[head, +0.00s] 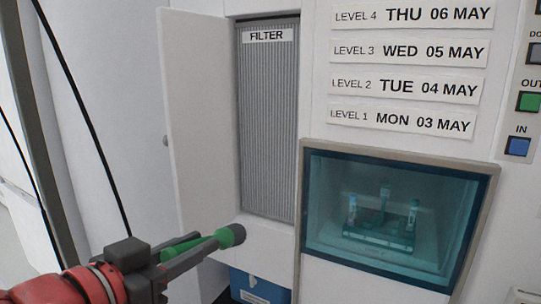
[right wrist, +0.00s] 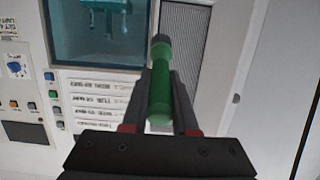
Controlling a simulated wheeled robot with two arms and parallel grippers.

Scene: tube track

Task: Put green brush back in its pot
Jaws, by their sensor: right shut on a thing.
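The green brush (head: 222,238) has a green handle and a dark round end. My right gripper (head: 190,243) comes in from the lower left of the head view and is shut on the handle. The dark end sticks out past the fingertips, in front of the panel below the filter. In the right wrist view the brush (right wrist: 159,95) lies lengthwise between the two fingers of the gripper (right wrist: 160,85). I see no pot in either view. My left gripper is not in view.
A white door (head: 198,120) stands open left of the grey filter (head: 267,120). A glass window (head: 345,245) at the right shows a rack of tubes (head: 380,225) inside. A blue box (head: 258,288) sits low under the filter. Buttons (head: 530,101) line the right edge.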

